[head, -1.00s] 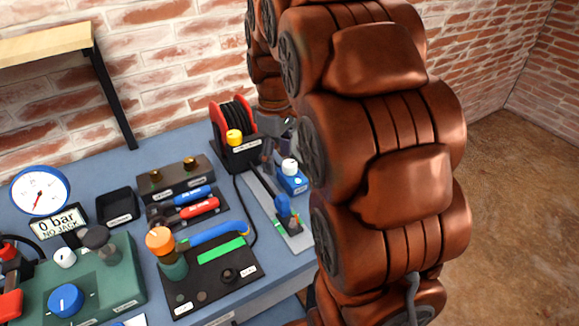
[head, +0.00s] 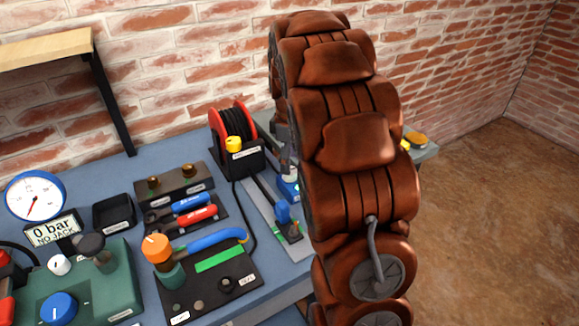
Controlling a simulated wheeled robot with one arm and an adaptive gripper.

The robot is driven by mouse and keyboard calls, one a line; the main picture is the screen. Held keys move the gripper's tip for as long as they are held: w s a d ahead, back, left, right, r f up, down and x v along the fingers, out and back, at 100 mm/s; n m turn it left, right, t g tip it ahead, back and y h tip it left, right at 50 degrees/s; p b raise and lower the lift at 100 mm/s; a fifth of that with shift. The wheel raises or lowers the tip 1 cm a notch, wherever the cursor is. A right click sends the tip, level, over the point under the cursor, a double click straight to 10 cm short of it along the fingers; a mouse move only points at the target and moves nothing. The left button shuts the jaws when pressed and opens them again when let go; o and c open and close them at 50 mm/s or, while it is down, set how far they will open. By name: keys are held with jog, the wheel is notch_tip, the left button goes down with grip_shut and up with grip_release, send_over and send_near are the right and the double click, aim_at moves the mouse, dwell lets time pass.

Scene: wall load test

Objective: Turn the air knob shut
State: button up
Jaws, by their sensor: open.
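I cannot read which control is the air knob. A yellow knob (head: 234,144) sits on the front of the red hose reel (head: 236,128). A large blue knob (head: 58,307) and a small white knob (head: 59,265) sit on the green box (head: 105,295) at the left. An orange knob (head: 157,247) stands on the black panel (head: 205,293). My gripper (head: 285,152) shows only in part, grey, just right of the reel and above the bench. It is open and touches none of these knobs in view. My arm hides the rest of it.
A round gauge (head: 35,195) and a display reading 0 bar, NO JACK (head: 55,228) stand at the left. Pliers with red handles (head: 198,215), a black tray (head: 114,213) and a blue lever (head: 283,211) are on the bench. A yellow item (head: 417,139) shows right of my arm.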

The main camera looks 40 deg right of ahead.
jog(key=shift+f, duration=1.6)
jog(key=c, duration=1.1)
